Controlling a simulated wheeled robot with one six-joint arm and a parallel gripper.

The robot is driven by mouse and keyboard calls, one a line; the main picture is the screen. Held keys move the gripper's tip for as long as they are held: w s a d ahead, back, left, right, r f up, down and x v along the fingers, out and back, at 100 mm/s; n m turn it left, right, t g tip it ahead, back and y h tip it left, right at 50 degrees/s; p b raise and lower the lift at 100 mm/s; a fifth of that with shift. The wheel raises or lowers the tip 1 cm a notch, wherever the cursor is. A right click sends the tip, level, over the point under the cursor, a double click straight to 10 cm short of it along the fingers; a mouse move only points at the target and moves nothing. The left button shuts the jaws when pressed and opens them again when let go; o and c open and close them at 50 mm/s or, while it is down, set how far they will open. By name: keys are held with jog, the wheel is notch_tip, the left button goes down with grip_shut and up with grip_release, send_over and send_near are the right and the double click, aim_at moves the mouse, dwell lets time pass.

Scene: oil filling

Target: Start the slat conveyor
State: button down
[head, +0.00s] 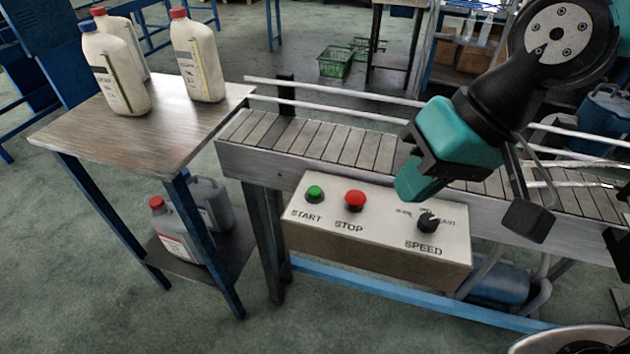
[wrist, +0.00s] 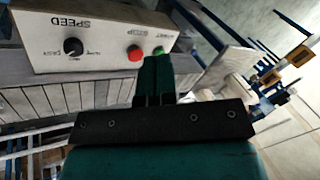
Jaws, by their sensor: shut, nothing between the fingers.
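The control box (head: 375,232) is mounted on the front side of the slat conveyor (head: 345,145). On its top face are a green START button (head: 315,193), a red STOP button (head: 355,200) and a black SPEED knob (head: 428,222). My gripper (head: 408,190) is shut and empty, above the box's back edge between the STOP button and the SPEED knob in the head view. In the wrist view the green button (wrist: 158,51) shows just past the teal fingers (wrist: 156,62), with the red button (wrist: 135,53) to its left. I see no contact with any control.
A small table (head: 150,120) at the left bears several white bottles (head: 199,58), with more containers (head: 178,230) on its lower shelf. Metal guide rails (head: 340,92) run along the conveyor. Green crates (head: 335,62) lie on the floor behind. The space above the START button looks clear.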

jog(key=w+a+m+t+y+p, duration=0.1)
jog(key=w+a+m+t+p, duration=0.1)
jog(key=w+a+m+p, duration=0.7)
jog(key=m+t+y, duration=0.1)
jog(key=m+t, duration=0.2)
jog(key=m, duration=0.8)
send_over(314, 192)
notch_tip(314, 192, down, 6)
jog(key=shift+n, duration=0.3)
notch_tip(314, 192, down, 9)
jog(key=b, duration=0.7)
jog(key=shift+r, duration=0.15)
jog(key=shift+f+b, duration=0.4)
jog(key=shift+b, duration=0.05)
